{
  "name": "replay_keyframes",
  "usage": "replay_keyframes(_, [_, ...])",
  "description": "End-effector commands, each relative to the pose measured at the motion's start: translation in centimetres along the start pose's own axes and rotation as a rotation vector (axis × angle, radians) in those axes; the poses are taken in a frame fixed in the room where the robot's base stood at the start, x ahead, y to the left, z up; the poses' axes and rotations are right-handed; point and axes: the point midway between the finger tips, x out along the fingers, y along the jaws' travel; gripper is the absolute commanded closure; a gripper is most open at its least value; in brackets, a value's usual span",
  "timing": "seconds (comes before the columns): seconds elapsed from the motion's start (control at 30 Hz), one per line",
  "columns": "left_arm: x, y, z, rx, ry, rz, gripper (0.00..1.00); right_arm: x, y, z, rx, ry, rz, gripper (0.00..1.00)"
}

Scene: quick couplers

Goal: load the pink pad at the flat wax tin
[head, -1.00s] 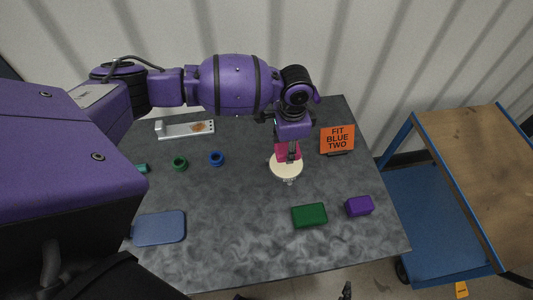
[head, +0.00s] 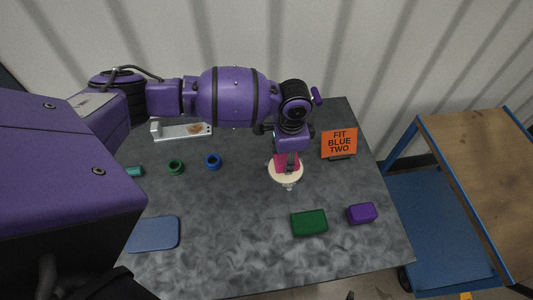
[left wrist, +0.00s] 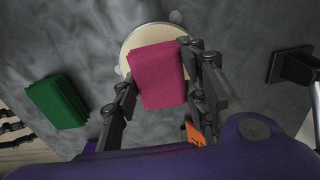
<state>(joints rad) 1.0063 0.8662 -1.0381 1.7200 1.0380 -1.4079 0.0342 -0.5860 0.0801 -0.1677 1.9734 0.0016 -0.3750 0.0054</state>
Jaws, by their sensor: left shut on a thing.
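The pink pad (left wrist: 157,76) is a magenta block between the fingers of my left gripper (left wrist: 165,92), which is shut on it. In the head view, part of the pad (head: 280,162) shows beside the left gripper (head: 290,162). The flat wax tin (head: 285,176) is a round cream disc directly under the pad; its pale rim (left wrist: 131,45) shows around the pad in the left wrist view. The pad hides part of the disc, and I cannot tell whether they touch. My right gripper is not clearly in view.
A green block (head: 309,223) and a purple block (head: 362,213) lie near the right front. An orange sign (head: 340,143) reads "FIT BLUE TWO". Blue (head: 213,161) and green (head: 176,167) rings, a metal plate (head: 182,131) and a blue mat (head: 154,233) are at left. A cart (head: 440,225) stands right.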

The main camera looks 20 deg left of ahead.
Motion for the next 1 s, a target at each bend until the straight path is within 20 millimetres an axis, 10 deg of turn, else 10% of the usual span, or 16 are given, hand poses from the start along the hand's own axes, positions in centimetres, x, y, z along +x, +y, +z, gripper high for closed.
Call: replay_keyframes(1.0, [0.8, -0.1, -0.1, 0.001, 0.002, -0.002, 0.81, 0.1, -0.1, 0.4, 0.004, -0.007, -0.001, 0.37])
